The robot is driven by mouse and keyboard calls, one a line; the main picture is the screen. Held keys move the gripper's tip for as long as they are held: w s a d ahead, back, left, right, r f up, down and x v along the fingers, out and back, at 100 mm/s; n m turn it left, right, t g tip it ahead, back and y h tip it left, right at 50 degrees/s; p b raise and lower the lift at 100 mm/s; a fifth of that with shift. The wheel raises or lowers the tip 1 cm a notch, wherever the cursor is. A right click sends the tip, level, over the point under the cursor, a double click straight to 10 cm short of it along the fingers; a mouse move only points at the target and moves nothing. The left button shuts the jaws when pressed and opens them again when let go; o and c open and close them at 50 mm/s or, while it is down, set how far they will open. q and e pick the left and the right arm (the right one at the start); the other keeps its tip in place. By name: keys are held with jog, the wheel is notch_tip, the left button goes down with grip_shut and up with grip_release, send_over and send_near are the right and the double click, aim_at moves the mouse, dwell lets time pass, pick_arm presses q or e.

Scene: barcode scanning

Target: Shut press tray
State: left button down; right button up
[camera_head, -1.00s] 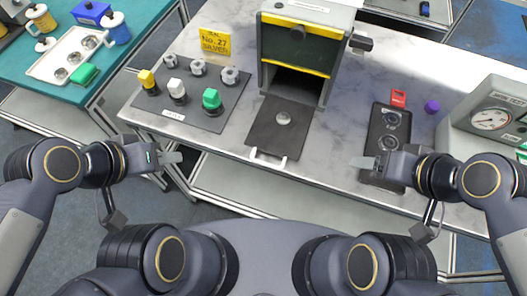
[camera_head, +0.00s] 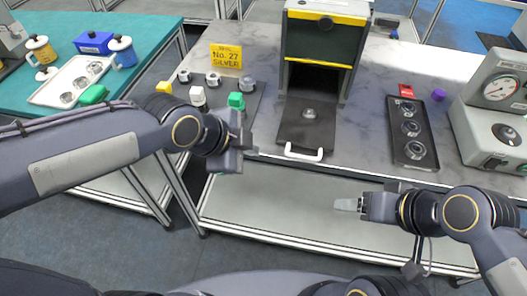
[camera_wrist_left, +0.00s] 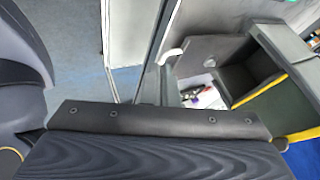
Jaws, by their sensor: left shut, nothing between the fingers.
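The press (camera_head: 320,45) is a dark box with yellow trim and an open front. Its flat dark tray (camera_head: 300,133) sticks out toward me, with a small round metal piece (camera_head: 310,114) on it and a white handle (camera_head: 305,154) at its front edge. In the left wrist view the press (camera_wrist_left: 285,105), tray (camera_wrist_left: 215,47) and handle (camera_wrist_left: 170,57) show at the upper right. My left gripper (camera_head: 253,152) is shut and empty, left of the handle and apart from it. My right gripper (camera_head: 347,204) is in front of the table, right of and below the handle; its finger gap is not visible.
The floor before the table is clear.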

pick_arm(q)
jog(key=shift+w+d+f+b, duration=0.15)
jog(key=shift+w+d+f, duration=0.75)
jog(key=shift+w+f, duration=0.3)
jog(key=shift+w+d+f+b, duration=0.15)
jog(key=shift+w+d+f, duration=0.8)
jog(key=shift+w+f, duration=0.3)
jog(key=shift+w+d+f+b, duration=0.15)
jog(key=shift+w+d+f, duration=0.75)
jog(key=shift+w+f, duration=0.3)
pick_arm(e)
jog(key=shift+f, duration=0.5)
